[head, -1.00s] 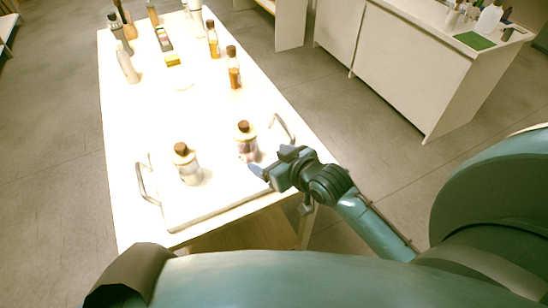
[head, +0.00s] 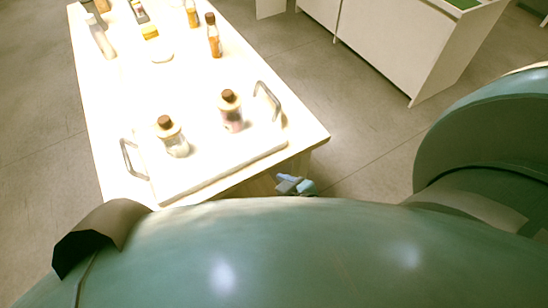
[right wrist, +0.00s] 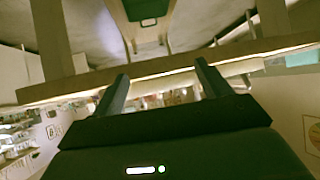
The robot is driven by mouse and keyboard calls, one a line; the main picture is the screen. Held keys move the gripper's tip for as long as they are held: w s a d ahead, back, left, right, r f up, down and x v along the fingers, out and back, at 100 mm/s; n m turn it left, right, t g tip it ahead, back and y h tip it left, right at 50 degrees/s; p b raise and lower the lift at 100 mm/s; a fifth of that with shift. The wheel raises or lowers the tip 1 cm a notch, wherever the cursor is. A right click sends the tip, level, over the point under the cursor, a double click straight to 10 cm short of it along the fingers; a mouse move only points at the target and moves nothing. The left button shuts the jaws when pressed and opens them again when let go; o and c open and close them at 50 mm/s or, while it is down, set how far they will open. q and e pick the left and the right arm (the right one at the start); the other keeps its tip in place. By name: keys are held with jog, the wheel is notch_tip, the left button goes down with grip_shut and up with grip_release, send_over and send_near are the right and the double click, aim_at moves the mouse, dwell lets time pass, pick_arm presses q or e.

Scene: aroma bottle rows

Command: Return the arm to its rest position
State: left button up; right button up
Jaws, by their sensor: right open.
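My right gripper (head: 296,184) shows in the head view just off the near edge of the table, low and partly hidden behind my own body. In the right wrist view its two fingers (right wrist: 160,86) stand apart with nothing between them. On the white tray (head: 225,167) stand two bottles with brown caps, a left one (head: 173,141) and a right one (head: 231,113). Both are upright and apart from the gripper. My left gripper is not in view.
The table (head: 120,95) holds several more bottles at its far end, among them an amber one (head: 214,38). A white cabinet (head: 390,45) stands to the right. Grey floor (head: 350,125) lies open between them. A table edge (right wrist: 160,68) crosses the right wrist view.

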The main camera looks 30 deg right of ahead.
jog(key=s, duration=0.1)
jog(key=s+f, duration=0.1)
jog(key=s+a+f, duration=0.1)
jog(key=shift+s, duration=0.25)
